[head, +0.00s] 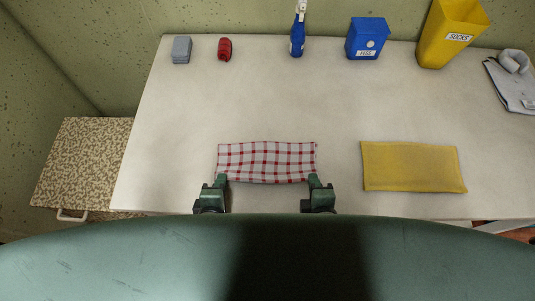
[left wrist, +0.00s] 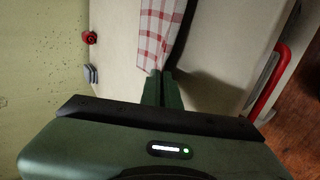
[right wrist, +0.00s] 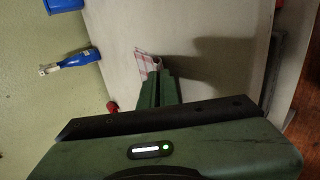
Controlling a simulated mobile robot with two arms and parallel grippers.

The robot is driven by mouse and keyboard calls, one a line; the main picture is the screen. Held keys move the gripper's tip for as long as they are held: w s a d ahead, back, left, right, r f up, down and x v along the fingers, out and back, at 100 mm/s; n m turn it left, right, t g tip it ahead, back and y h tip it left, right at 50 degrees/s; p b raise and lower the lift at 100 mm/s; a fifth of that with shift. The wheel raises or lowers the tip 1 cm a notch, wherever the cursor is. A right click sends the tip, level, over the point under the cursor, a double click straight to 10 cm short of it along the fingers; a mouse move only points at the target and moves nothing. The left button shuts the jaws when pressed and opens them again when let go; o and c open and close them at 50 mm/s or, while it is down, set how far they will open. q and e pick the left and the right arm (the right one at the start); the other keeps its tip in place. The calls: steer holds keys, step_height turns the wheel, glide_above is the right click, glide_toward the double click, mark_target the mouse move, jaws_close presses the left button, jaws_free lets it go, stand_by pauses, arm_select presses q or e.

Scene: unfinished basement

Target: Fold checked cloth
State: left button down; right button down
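The red-and-white checked cloth (head: 266,160) lies as a wide, short rectangle near the front of the table. My left gripper (head: 221,179) is at its front left corner, and my right gripper (head: 314,179) is at its front right corner. In the left wrist view, the narrow fingers (left wrist: 160,74) are closed with the checked cloth (left wrist: 158,35) at their tips. In the right wrist view, the fingers (right wrist: 158,74) are also closed, with a small part of the cloth (right wrist: 145,62) at the tips. Its front corners seem slightly raised from the table.
A folded yellow cloth (head: 412,167) lies to the right on the pale table (head: 180,120). Along the back stand a grey box (head: 181,50), a red object (head: 225,49), a blue bottle (head: 297,40), a blue box (head: 367,40) and a yellow bin (head: 450,33). The table's middle is clear.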

arm_select(q)
steer(key=c, duration=1.3)
jaws_free()
arm_select(e)
steer(key=c, duration=1.3)
jaws_free()
arm_select(q)
steer(key=shift+r, duration=0.1)
arm_select(e)
steer(key=shift+r, duration=0.15)
arm_select(q)
steer(key=s+r, duration=0.2)
steer(key=r, duration=0.1)
steer(key=s+r, duration=0.2)
steer(key=r, duration=0.1)
steer(key=s+r, duration=0.2)
steer(key=r, duration=0.1)
arm_select(e)
steer(key=s+r, duration=0.2)
steer(key=r, duration=0.1)
steer(key=s+r, duration=0.2)
steer(key=r, duration=0.1)
steer(key=s+r, duration=0.2)
steer(key=shift+r, duration=0.4)
arm_select(q)
steer(key=shift+f, duration=0.1)
arm_select(e)
steer(key=shift+s, duration=0.1)
